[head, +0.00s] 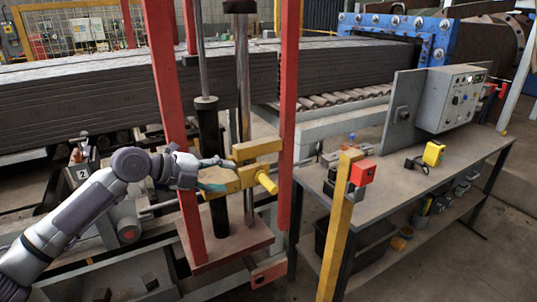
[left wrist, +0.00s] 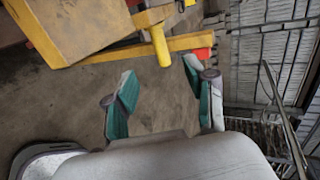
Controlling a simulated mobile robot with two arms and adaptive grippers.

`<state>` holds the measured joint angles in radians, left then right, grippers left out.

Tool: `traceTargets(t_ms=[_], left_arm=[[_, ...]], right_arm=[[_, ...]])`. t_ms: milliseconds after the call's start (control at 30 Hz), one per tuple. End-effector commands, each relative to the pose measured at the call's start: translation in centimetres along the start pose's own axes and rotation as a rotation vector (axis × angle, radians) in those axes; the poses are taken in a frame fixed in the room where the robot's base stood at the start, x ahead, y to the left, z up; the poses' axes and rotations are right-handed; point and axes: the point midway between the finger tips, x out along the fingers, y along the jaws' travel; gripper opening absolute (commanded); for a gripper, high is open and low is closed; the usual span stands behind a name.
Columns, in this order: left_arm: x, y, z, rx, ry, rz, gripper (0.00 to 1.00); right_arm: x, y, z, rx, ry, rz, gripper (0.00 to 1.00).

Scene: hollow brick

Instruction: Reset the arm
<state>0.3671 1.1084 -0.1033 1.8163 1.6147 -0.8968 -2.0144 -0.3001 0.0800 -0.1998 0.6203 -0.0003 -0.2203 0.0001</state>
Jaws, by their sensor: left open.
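My left arm (head: 80,215) reaches in from the left in the head view. Its gripper (head: 215,174) is beside the yellow bracket (head: 257,149) on the red-framed press, in front of the dark vertical cylinder. In the left wrist view the two green-padded fingers of the left gripper (left wrist: 159,67) stand apart with nothing between them. A yellow bar with a round peg (left wrist: 161,45) shows beyond the fingertips. I cannot tell whether the gripper touches the bracket. My right gripper is in neither view.
Red posts (head: 289,110) stand close to the left gripper. A workbench (head: 400,185) on the right carries a grey control box (head: 452,98) and a yellow device (head: 433,153). A yellow post with a red box (head: 363,173) stands at its front. Stacked dark slabs (head: 75,108) lie behind.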

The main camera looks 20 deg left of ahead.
Motion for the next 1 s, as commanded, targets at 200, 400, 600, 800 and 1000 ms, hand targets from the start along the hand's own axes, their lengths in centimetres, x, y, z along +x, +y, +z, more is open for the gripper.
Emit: traceTargets(t_ms=[200,400,600,800,1000], left_arm=[[0.9,1.4,-0.9,-0.033,0.013,0.026,0.55],[5.3,10.1,-7.4,-0.269,0.047,0.198,0.55],[7.6,21.3,-17.7,-0.706,-0.069,0.419,0.55],[5.5,27.5,-24.4,-1.149,-0.342,0.500,0.55],[2.8,30.2,-27.4,-1.448,-0.579,0.483,0.55]], right_arm=[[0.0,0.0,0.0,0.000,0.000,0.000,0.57],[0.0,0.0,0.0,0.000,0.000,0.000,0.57],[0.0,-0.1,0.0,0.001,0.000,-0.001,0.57],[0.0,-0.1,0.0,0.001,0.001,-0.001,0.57],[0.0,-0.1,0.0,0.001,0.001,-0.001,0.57]])
